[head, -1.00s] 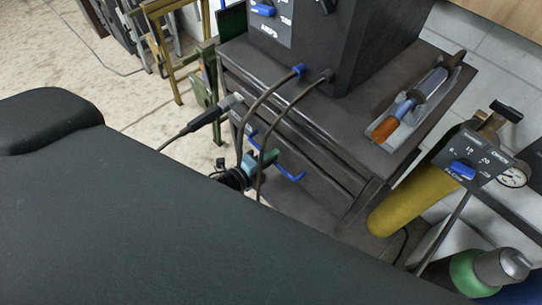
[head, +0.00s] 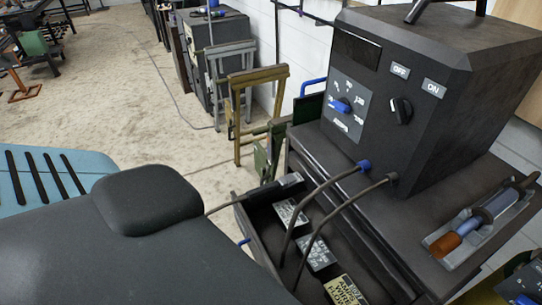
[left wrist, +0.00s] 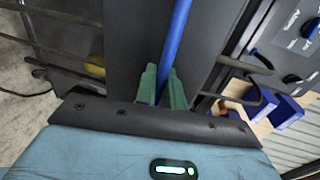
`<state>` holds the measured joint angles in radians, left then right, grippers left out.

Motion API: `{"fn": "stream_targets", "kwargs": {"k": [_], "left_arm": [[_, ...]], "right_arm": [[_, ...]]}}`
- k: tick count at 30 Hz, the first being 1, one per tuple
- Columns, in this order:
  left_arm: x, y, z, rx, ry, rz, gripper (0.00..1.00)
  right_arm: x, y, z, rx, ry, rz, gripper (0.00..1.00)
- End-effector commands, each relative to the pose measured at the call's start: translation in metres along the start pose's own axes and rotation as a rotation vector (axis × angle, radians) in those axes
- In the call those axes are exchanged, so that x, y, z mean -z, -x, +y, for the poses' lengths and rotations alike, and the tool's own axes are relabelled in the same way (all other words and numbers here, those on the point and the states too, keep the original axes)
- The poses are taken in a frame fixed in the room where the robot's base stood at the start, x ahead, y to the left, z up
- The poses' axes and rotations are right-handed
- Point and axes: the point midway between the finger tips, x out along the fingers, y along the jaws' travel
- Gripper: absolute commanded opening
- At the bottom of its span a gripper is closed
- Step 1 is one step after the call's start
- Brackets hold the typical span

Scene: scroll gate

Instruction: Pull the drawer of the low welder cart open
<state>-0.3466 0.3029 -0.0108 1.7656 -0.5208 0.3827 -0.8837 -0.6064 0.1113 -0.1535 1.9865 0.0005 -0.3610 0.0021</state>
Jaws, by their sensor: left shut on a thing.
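The low welder cart (head: 400,220) stands at the right in the head view. Its drawer (head: 257,238) is pulled well out, with several small labelled boxes inside, one of them a yellow-labelled box (head: 345,291). In the left wrist view the blue bar handle (left wrist: 178,35) runs between the green fingers of my left gripper (left wrist: 161,85), which is shut on it. In the head view my left arm hides this gripper and most of the handle. My right gripper is in no view.
A welder (head: 400,100) with knobs sits on the cart, and its two cables hang over the open drawer. A torch in a tray (head: 480,222) lies on the cart's right side. A yellow-brown frame (head: 255,105) stands behind. The floor (head: 130,100) at left is mostly clear.

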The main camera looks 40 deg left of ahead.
Motion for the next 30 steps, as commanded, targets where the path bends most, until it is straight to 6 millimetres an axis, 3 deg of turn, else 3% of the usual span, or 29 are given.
{"fn": "stream_targets", "kwargs": {"k": [7, 20, 21, 24, 30], "left_arm": [[0.0, 0.019, 0.004, 0.001, 0.001, 0.0, 0.0], [0.0, 0.022, 0.004, 0.002, 0.001, 0.0, 0.0], [0.0, 0.022, 0.004, 0.002, 0.001, 0.0, 0.16], [0.0, 0.022, 0.004, 0.002, 0.001, 0.0, 0.28], [0.0, 0.022, 0.004, 0.001, 0.001, 0.0, 0.28]], "right_arm": [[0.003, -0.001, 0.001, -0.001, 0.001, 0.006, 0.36], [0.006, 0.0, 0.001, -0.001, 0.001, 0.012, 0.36], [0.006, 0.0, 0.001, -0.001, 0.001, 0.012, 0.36], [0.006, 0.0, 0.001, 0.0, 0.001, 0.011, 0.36], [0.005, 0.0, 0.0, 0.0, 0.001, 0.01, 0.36]]}}
